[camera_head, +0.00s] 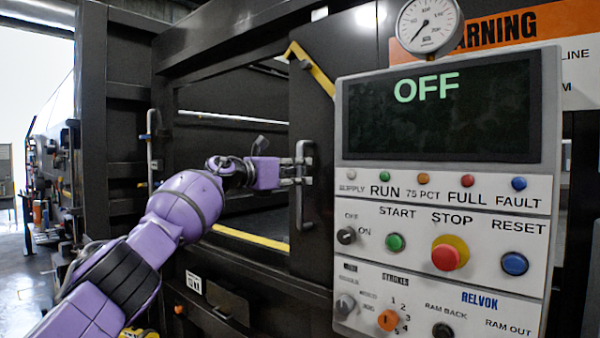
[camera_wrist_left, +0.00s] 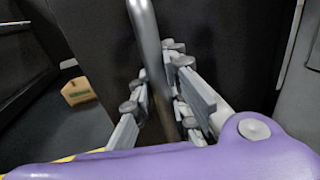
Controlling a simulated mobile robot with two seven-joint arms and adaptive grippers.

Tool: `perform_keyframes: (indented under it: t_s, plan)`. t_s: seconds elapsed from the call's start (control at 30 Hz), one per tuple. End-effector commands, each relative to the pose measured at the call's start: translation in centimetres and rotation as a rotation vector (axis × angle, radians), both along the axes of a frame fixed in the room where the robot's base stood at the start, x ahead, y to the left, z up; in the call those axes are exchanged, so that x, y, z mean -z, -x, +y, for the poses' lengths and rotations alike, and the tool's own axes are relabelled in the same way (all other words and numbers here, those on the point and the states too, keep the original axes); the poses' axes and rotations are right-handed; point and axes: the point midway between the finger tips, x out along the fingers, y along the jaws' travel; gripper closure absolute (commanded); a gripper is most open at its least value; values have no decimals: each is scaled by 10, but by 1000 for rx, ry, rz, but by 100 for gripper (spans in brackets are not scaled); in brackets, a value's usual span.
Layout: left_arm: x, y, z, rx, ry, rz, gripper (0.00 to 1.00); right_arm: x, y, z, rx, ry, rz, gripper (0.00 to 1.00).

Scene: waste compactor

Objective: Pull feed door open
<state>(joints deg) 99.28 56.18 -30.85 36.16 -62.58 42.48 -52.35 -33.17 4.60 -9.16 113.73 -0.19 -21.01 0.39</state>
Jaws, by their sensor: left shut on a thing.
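The feed door (camera_head: 312,100) is a dark panel just left of the control panel, with an opening to its left. Its upright grey handle (camera_head: 306,212) stands on the door's face. My left gripper (camera_head: 297,181) reaches in from the left and is shut on this handle. In the left wrist view the handle (camera_wrist_left: 148,40) runs down as a metal bar between the fingers of my left gripper (camera_wrist_left: 160,105). The fingertips partly hide the bar there. My right gripper is not in view.
The control panel (camera_head: 444,180) stands close to the right of the door, its screen reading OFF, with a gauge (camera_head: 429,25) above. A yellow edge (camera_head: 250,239) borders the opening below. A brown box (camera_wrist_left: 78,91) lies inside, left of the handle. Another upright handle (camera_head: 150,140) is at left.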

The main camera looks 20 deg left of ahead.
Motion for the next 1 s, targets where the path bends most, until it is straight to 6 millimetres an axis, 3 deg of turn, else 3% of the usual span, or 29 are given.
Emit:
perform_keyframes:
  t_s: [0.6, 0.63, 0.73, 1.0]
  plan:
    - [-1, 0, 0, 0, 0, -2, 100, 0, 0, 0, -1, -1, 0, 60]
    - [-1, 0, 0, 0, 0, -2, 82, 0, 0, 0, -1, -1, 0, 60]
    - [-1, 0, 0, 0, 0, -2, 69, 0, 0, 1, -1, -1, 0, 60]
    - [-1, 0, 0, -1, 0, -2, 66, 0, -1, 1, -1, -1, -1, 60]
